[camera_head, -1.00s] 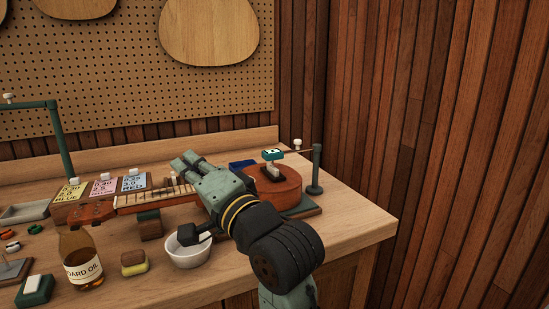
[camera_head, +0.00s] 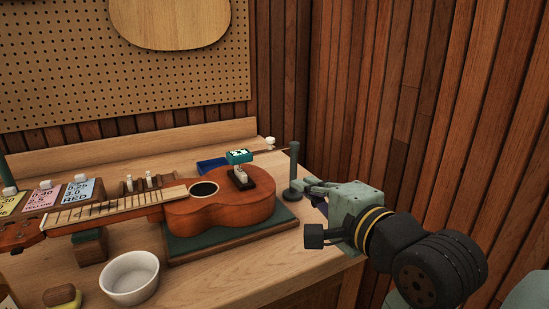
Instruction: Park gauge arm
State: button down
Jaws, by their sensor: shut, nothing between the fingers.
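The gauge arm is a thin rod (camera_head: 268,151) on a dark green post (camera_head: 294,168) at the bench's right end. A white knob (camera_head: 270,141) shows by the rod. The ukulele lies on a green-topped support (camera_head: 232,236) with its neck to the left. My gripper (camera_head: 308,187) is shut and empty, just right of the post's base and low by the bench edge. I cannot tell whether its fingertips touch the post.
A white bowl (camera_head: 130,278) stands in front of the ukulele. A blue tray (camera_head: 212,165) lies behind it. Coloured string-gauge cards (camera_head: 80,191) stand at the left. The wooden wall (camera_head: 440,120) is close on the right.

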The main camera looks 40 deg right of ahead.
aim_at(266, 151)
jog(key=p+x, duration=0.1)
jog(key=x, duration=0.3)
jog(key=p+x, duration=0.1)
jog(key=x, duration=0.4)
jog(key=r+x, duration=0.1)
jog(key=x, duration=0.3)
jog(key=shift+w+p, duration=0.4)
jog(key=shift+w, duration=0.1)
